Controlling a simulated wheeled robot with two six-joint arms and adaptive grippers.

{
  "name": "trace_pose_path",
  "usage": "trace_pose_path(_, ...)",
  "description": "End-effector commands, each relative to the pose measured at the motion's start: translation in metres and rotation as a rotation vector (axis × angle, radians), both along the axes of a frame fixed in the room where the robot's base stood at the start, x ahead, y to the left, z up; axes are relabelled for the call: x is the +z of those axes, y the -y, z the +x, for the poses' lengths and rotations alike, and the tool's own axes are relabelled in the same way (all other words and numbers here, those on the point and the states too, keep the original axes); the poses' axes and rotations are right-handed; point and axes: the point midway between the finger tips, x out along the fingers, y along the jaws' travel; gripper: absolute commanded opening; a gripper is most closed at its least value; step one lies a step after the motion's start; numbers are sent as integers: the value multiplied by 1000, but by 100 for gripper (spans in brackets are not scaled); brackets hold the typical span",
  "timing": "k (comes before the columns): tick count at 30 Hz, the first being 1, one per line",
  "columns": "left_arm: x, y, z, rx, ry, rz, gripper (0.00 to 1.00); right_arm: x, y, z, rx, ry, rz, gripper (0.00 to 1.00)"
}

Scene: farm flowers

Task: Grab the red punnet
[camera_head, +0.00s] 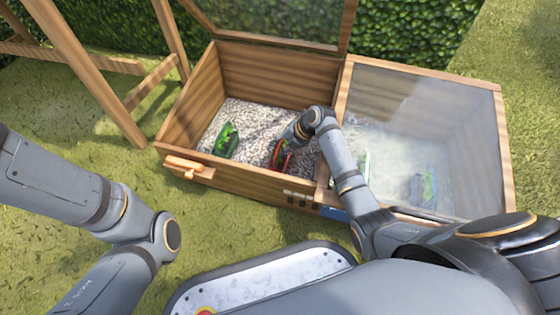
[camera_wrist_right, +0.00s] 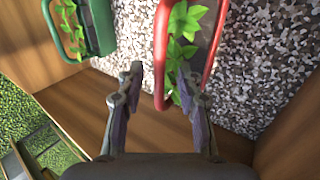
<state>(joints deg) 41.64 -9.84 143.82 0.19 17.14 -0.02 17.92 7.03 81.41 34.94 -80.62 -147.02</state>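The red punnet (camera_head: 276,160) with green leaves stands on the gravel in the open left bay of the wooden cold frame (camera_head: 232,172). In the right wrist view its red handle (camera_wrist_right: 162,45) runs down between my fingertips. My right gripper (camera_head: 290,142) is over the punnet, partly hidden by its wrist. The right wrist view shows its fingers (camera_wrist_right: 160,78) apart, one on each side of the handle, with gaps. My left arm shows at the left, but its gripper is not in view.
A green punnet (camera_head: 225,140) with leaves stands left of the red one and shows in the wrist view (camera_wrist_right: 97,28). A clear lid (camera_head: 425,110) covers the right bay, with a blue punnet (camera_head: 422,190) under it. Wooden walls surround the gravel.

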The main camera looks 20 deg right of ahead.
Motion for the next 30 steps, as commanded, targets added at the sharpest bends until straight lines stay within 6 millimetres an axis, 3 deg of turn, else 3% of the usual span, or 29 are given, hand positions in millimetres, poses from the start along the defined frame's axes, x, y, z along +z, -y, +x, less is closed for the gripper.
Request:
trace_pose_path(3,1,0,0,0,0,0,40,1,0,0,0,0,0,33)
trace_pose_path(11,1,0,0,0,1,0,40,1,0,0,0,0,0,0)
trace_pose_path(30,5,0,0,0,0,0,40,7,0,0,0,2,0,0)
